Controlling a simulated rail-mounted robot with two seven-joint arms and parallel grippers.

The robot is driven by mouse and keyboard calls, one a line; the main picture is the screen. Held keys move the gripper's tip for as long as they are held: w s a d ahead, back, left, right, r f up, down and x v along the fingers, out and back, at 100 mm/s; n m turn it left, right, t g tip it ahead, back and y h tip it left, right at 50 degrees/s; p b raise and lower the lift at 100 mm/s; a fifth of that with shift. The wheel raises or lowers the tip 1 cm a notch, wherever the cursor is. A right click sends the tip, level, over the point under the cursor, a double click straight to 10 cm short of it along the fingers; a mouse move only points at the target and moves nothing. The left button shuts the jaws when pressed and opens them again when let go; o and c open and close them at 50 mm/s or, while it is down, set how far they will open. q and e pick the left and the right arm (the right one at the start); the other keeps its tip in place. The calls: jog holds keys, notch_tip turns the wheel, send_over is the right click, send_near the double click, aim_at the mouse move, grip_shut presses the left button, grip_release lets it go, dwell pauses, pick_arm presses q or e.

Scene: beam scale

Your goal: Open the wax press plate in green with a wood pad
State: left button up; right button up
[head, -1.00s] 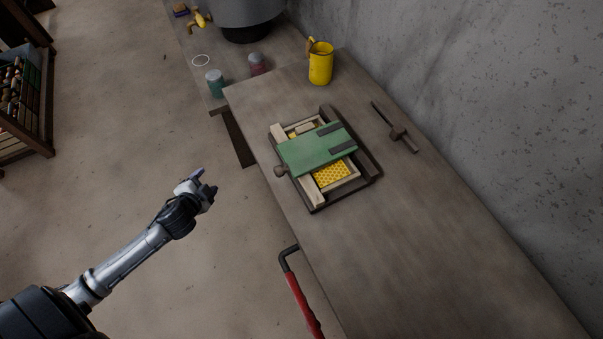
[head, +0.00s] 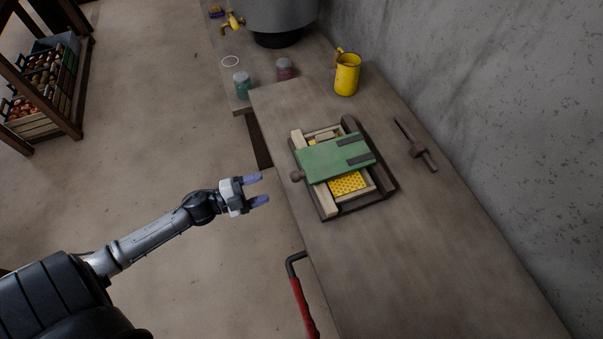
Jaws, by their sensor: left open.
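The wax press sits on the wooden bench. Its green plate (head: 333,158) lies flat across the frame, with two dark hinge straps on its right side and a round wooden knob (head: 297,176) at its left edge. Yellow honeycomb (head: 347,183) shows in the wooden frame (head: 328,200) below the plate. My left gripper (head: 262,190) is open and empty, left of the press and apart from it, out over the floor beside the bench edge. My right gripper is not in view.
A yellow jug (head: 347,75) and two jars (head: 242,84) stand behind the press. A dark tool (head: 416,146) lies to its right near the wall. A red bar with a black bent end (head: 301,295) is at the bench's front edge. The near bench top is clear.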

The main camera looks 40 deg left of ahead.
aim_at(302, 175)
pick_arm(q)
jog(key=x, duration=1.2)
jog(key=shift+w+d+p, duration=0.25)
jog(key=shift+w+p, duration=0.1)
